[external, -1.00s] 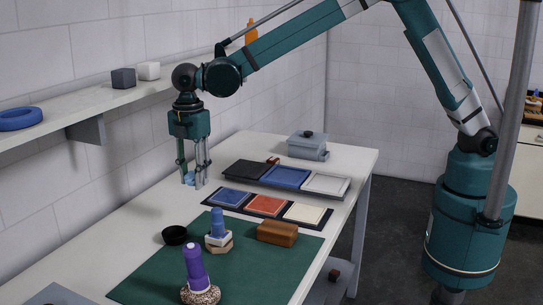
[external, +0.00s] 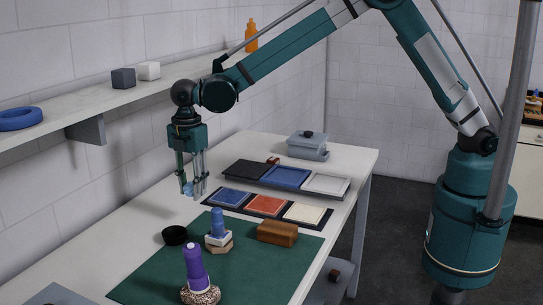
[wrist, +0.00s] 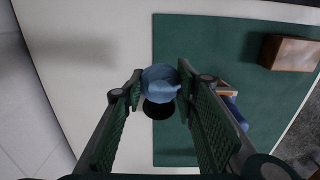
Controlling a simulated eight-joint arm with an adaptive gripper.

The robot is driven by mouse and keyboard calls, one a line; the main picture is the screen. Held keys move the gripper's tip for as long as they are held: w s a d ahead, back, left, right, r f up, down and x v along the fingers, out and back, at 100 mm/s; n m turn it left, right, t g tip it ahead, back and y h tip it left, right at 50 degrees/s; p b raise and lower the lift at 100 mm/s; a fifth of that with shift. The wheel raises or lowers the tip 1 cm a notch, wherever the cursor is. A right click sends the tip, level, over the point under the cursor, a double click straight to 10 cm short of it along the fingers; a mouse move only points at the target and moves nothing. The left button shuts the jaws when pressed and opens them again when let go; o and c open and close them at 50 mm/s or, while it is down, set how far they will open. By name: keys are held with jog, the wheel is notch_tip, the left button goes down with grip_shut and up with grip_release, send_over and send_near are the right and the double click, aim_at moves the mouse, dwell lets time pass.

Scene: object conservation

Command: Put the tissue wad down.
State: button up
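The tissue wad, a crumpled light-blue ball (wrist: 160,80), sits between the fingertips of my gripper (wrist: 158,84) in the wrist view. Both fingers touch its sides. In the external view my gripper (external: 193,187) points down with the wad (external: 188,189) low between its fingers, above the pale table left of the blue tray. The wad appears to be held clear of the table.
Coloured trays (external: 267,205) lie to the right. A wall shelf (external: 70,118) runs along the left.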

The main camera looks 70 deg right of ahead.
send_over(195, 224)
jog(key=shift+w+f, duration=0.1)
jog(key=shift+f, duration=3.05)
jog(key=shift+f, duration=1.85)
jog(key=shift+f, duration=0.15)
jog(key=shift+o, duration=1)
jog(key=o, duration=0.4)
